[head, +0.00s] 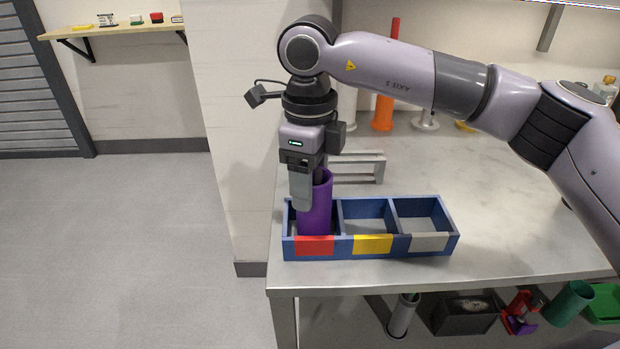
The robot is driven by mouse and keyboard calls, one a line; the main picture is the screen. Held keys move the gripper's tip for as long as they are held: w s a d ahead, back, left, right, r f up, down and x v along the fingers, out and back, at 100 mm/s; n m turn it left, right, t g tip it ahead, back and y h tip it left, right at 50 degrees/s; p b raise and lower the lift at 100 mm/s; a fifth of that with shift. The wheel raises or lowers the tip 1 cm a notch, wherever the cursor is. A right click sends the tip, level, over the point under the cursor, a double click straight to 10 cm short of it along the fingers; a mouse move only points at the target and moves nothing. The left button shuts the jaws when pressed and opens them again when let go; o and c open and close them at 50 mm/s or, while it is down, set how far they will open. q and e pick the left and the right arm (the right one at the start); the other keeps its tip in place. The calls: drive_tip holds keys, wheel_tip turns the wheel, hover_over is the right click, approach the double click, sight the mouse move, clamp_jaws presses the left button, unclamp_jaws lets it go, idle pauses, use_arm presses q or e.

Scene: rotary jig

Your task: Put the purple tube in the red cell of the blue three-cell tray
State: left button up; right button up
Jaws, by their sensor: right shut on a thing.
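The blue three-cell tray (451,238) sits near the front left edge of the table. Its front wall carries a red label (314,245), a yellow label (373,244) and a grey label (429,241), left to right. The purple tube (318,208) stands roughly upright in the left, red-labelled cell; its lower end is hidden behind the front wall, so I cannot tell if it touches the floor of the cell. My right gripper (310,190) points down and is shut on the tube's upper wall. The yellow and grey cells are empty. My left gripper is not in view.
A grey rack (365,168) stands just behind the tray. An orange-red post (383,115) and a white stand (425,121) are farther back. The table (500,215) is clear right of the tray. Several items lie on a shelf below.

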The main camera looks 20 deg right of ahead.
drive_tip(key=shift+f, duration=0.2)
drive_tip(key=o, duration=1.1)
drive_tip(key=shift+o, duration=0.2)
drive_tip(key=shift+r, duration=0.15)
wheel_tip(320, 180, up, 12)
drive_tip(key=shift+p, duration=0.35)
